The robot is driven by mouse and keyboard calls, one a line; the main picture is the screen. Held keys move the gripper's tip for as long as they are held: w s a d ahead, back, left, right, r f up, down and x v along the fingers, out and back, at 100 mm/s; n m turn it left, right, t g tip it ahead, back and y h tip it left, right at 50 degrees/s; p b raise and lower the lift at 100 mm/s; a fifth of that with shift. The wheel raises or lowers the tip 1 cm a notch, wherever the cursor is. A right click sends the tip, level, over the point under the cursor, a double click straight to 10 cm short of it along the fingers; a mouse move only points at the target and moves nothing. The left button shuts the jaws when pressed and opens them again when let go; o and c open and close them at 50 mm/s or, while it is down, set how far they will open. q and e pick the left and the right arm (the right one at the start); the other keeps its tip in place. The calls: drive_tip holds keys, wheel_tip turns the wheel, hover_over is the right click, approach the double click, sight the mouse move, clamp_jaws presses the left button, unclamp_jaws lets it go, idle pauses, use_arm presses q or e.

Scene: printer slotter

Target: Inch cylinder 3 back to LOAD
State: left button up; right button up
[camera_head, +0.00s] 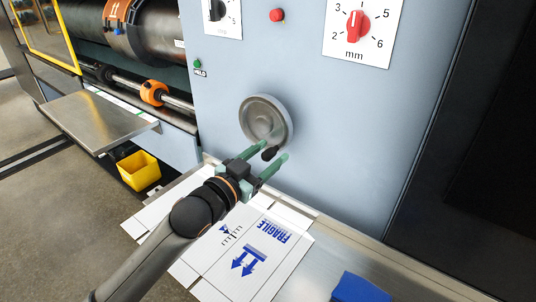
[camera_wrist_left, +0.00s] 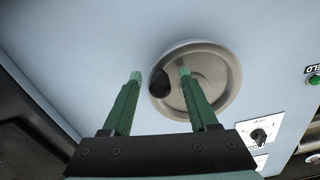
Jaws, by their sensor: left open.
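A round grey metal handwheel (camera_head: 262,112) is mounted on the light blue-grey machine panel. It also shows in the left wrist view (camera_wrist_left: 221,75). Its dark crank knob (camera_head: 270,153) sits at the wheel's lower part in the head view. My left gripper (camera_head: 275,149) is open, with green fingers pointing at the panel. In the left wrist view the knob (camera_wrist_left: 159,82) appears between the two fingertips; contact cannot be told. A large dark cylinder (camera_head: 152,28) with an orange band lies in the machine at upper left. My right gripper is not in view.
A red-knobbed mm dial (camera_head: 355,25), a black-knobbed dial (camera_head: 219,10), a red button (camera_head: 277,15) and a green lamp or button (camera_head: 197,63) are on the panel. Printed white cardboard (camera_head: 225,275) lies below my arm. A blue block (camera_head: 359,288) and yellow bin (camera_head: 139,170) stand apart.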

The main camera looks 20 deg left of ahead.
use_arm(q)
clamp_jaws()
idle(0.4)
idle(0.9)
